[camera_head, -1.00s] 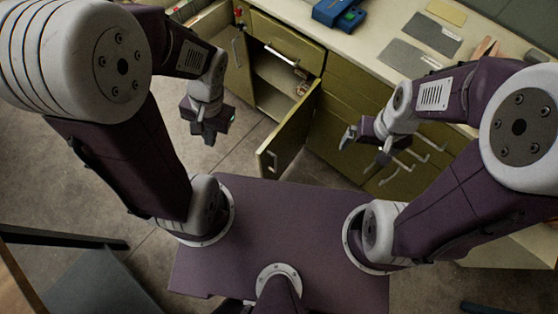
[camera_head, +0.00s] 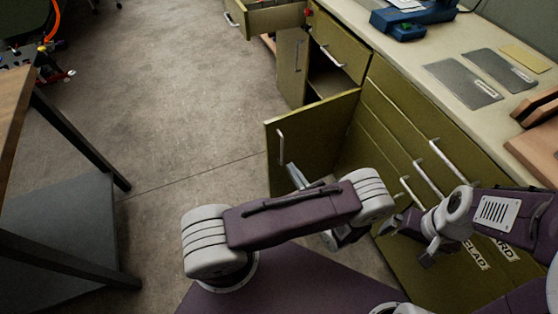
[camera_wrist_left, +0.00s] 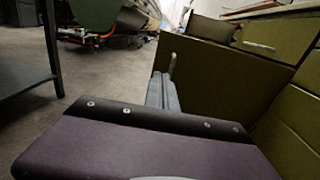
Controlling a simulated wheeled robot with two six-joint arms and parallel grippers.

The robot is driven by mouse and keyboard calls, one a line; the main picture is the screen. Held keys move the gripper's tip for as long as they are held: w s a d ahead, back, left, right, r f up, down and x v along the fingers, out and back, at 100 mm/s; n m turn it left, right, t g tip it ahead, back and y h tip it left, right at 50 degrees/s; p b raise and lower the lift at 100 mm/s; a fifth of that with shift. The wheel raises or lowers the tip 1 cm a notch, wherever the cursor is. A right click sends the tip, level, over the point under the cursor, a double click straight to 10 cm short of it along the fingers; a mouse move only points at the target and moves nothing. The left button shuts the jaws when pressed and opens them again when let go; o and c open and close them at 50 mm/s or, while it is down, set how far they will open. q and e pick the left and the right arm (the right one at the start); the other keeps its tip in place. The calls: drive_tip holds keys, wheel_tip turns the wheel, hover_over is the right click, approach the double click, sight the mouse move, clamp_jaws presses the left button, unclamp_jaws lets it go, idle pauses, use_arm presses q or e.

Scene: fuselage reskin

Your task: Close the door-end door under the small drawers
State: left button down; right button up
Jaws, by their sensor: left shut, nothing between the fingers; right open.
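An olive cabinet has an open near door (camera_head: 312,125), swung out toward me, with a pale handle. A far door (camera_head: 291,75) with its own handle also stands open, and a dark compartment (camera_head: 327,75) shows between them. My left gripper (camera_head: 296,176) is shut and empty, low beside the near door's handle side; I cannot tell if it touches. In the left wrist view its fingers (camera_wrist_left: 162,92) point at the near door (camera_wrist_left: 215,80), with the handle (camera_wrist_left: 172,66) just beyond. My right gripper (camera_head: 410,243) is open and empty by the drawer fronts at right.
A drawer (camera_head: 275,18) is pulled out at the far end. A shut drawer (camera_head: 340,45) sits above the compartment. The worktop (camera_head: 440,50) holds a blue device (camera_head: 412,18) and grey plates. A dark-legged table (camera_head: 75,135) stands at left. The floor between is clear.

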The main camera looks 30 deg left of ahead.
use_arm(q)
drive_tip(key=b, duration=0.2)
approach(271, 136)
drive_tip(key=x, duration=0.5)
drive_tip(key=shift+w+a+f, duration=0.1)
drive_tip(key=shift+w+a, duration=0.1)
drive_tip(key=shift+a, duration=0.15)
drive_tip(key=shift+w+a, duration=0.4)
use_arm(e)
wheel_tip(271, 136, down, 2)
drive_tip(key=shift+f, duration=0.1)
